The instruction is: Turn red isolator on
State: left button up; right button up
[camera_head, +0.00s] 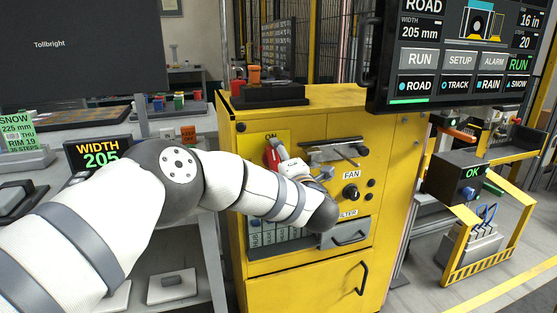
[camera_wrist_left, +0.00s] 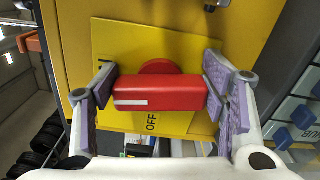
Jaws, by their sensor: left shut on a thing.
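The red isolator (camera_head: 272,155) is on a yellow plate at the upper left of the yellow cabinet's front, below the letters ON. In the left wrist view its red bar handle (camera_wrist_left: 160,93) lies level across the picture, with a white stripe at its left end. The word OFF (camera_wrist_left: 152,122) shows below it; lettering at the left is partly hidden by a finger. My left gripper (camera_head: 279,157) is at the isolator; in the wrist view its purple-padded fingers (camera_wrist_left: 158,88) are shut on the two ends of the handle. My right gripper is not in view.
The yellow cabinet (camera_head: 270,280) also carries a black FAN knob (camera_head: 351,192), a lever (camera_head: 335,148) and a grey drawer (camera_head: 346,233) near the isolator. A large screen (camera_head: 450,60) hangs at the upper right. My left arm hides part of the cabinet front.

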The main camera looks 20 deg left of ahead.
pick_arm(q)
jog(key=shift+f+m, duration=0.15)
jog(key=shift+m, duration=0.75)
jog(key=o, duration=1.2)
jog(key=shift+a, duration=0.1)
jog(key=shift+c, duration=0.2)
jog(key=shift+s, duration=0.1)
jog(key=v, duration=1.2)
